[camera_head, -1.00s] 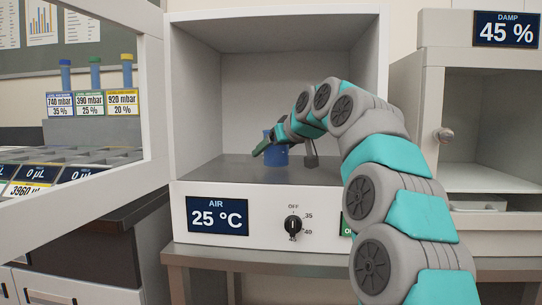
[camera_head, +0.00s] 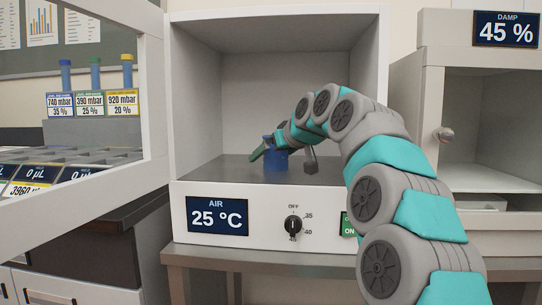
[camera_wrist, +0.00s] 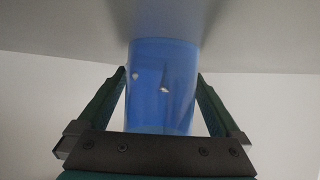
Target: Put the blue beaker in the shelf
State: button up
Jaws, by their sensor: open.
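The blue beaker (camera_head: 275,161) stands upright on the floor of the open white cabinet marked AIR 25 °C, near its middle. My gripper (camera_head: 268,147) is at the beaker, reaching in from the right. In the wrist view the beaker (camera_wrist: 161,85) is between the two green fingers of my gripper (camera_wrist: 161,88), with a small gap on each side. The fingers are open. Part of the beaker's top is hidden by my gripper in the head view. I cannot tell which furniture is the shelf.
The AIR cabinet (camera_head: 184,195) has a dial (camera_head: 293,225) on its front. A glass door (camera_head: 153,95) stands open at the left. A DAMP 45 % cabinet (camera_head: 432,75) is at the right. Behind the glass is a rack with several coloured-top tubes (camera_head: 95,72).

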jog(key=shift+r, duration=0.15)
jog(key=shift+s, duration=0.1)
jog(key=v, duration=1.2)
jog(key=shift+b, duration=0.3)
